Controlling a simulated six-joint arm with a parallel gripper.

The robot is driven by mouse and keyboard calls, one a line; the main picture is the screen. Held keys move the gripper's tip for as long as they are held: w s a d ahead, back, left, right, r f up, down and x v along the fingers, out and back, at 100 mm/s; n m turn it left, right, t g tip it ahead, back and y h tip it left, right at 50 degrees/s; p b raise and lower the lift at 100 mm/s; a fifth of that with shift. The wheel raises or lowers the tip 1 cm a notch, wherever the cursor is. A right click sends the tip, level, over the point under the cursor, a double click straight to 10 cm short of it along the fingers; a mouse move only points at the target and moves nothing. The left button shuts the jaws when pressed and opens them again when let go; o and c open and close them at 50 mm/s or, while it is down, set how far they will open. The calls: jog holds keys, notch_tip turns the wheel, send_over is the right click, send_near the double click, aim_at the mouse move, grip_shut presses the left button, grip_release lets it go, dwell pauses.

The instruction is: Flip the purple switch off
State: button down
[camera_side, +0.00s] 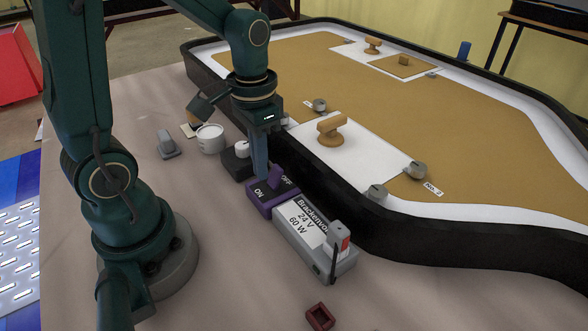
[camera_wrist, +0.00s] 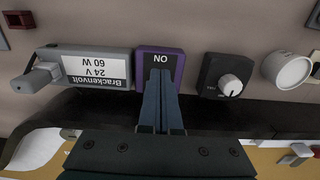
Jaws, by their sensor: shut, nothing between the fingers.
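The purple switch box (camera_side: 262,207) sits on the table beside the lightbox's dark wall, with "ON" on its near-left side and "OFF" on its right side. Its purple lever (camera_side: 276,175) stands up between the labels and appears to lean toward OFF. My gripper (camera_side: 262,178) is shut and empty, its fingertips low over the box on the lever's left, ON side. Contact cannot be told. In the wrist view, the shut fingers (camera_wrist: 161,84) cover the lever and the OFF label; the purple box (camera_wrist: 175,58) shows its ON label.
A grey Brackenvolt power supply (camera_side: 300,238) adjoins the switch box, with a raised plug-like part at its near end. A black knob box (camera_side: 234,166) and a white round cup-like piece (camera_side: 208,139) stand on the other side. The lightbox wall (camera_side: 400,234) rises behind. A small dark red piece (camera_side: 319,317) lies in front.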

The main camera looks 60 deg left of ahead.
notch_tip(320, 180, up, 7)
dwell(0.7)
jog(key=s+d+r+t, duration=0.1)
jog(key=s+d+t, duration=0.3)
jog(key=s+t, duration=0.1)
jog(key=shift+s+d+r+t, duration=0.25)
jog(key=shift+d+t, duration=0.05)
jog(key=shift+d, duration=0.05)
dwell(0.4)
